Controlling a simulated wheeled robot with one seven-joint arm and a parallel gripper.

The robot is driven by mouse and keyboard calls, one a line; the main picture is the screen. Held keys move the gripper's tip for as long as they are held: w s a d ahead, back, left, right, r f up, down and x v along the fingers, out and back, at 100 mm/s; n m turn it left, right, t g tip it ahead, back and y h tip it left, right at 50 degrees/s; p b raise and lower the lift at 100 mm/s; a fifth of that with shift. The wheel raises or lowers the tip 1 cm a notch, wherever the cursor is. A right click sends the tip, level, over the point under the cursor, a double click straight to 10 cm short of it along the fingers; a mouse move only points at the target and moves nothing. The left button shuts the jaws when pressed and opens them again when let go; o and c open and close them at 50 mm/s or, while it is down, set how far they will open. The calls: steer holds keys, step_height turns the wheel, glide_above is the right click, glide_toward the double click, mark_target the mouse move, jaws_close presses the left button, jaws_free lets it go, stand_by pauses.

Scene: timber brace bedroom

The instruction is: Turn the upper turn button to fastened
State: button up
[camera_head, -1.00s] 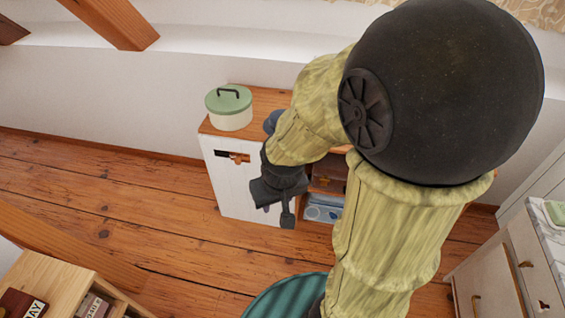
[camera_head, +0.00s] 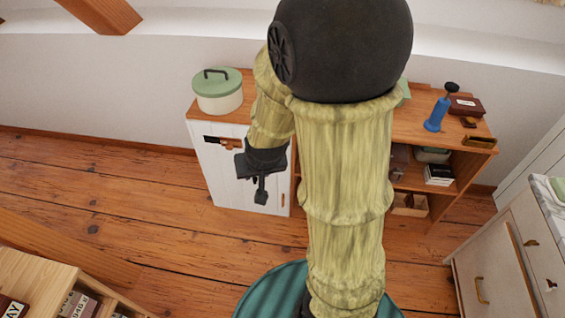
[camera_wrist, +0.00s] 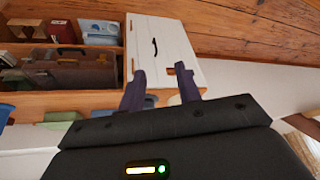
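The low cabinet has a white plank door (camera_head: 218,180), also seen in the wrist view (camera_wrist: 178,38) with a dark handle (camera_wrist: 154,46). A small wooden piece (camera_head: 231,146) beside a dark plate (camera_head: 212,139) sits near the door's top; it looks like a turn button, but its setting is unclear. I cannot pick out the upper turn button surely in the wrist view. My gripper (camera_head: 254,181) is in front of the door, below and right of that piece. In the wrist view its two fingers (camera_wrist: 160,70) are apart, with nothing held between them.
A green-lidded pot (camera_head: 218,95) stands on the cabinet top (camera_head: 410,118). Open shelves (camera_head: 465,165) right of the door hold boxes. A blue-handled tool (camera_head: 437,115) stands on top. Drawers (camera_head: 500,270) are at right, a wooden shelf unit (camera_head: 40,275) at lower left.

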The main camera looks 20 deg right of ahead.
steer(key=w+d+f+m+t+h+b, duration=0.1)
steer(key=w+d+f+t+h+b, duration=0.2)
steer(key=w+f+b, duration=0.2)
steer(key=w+d+f+m+t+h+b, duration=0.2)
steer(key=f+b, duration=1)
steer(key=f, duration=0.6)
steer(key=w+d+f+m+t+h+b, duration=0.1)
steer(key=w+d+f+t+h+b, duration=0.4)
steer(key=w+f+b, duration=0.3)
step_height(320, 180, down, 3)
steer(key=shift+w+d+f+m+b, duration=0.15)
steer(key=shift+w+d+m+b, duration=0.25)
steer(key=shift+w+d, duration=0.1)
steer(key=b+x, duration=0.3)
steer(key=x, duration=1.4)
steer(key=shift+w, duration=0.1)
steer(key=shift+c, duration=0.4)
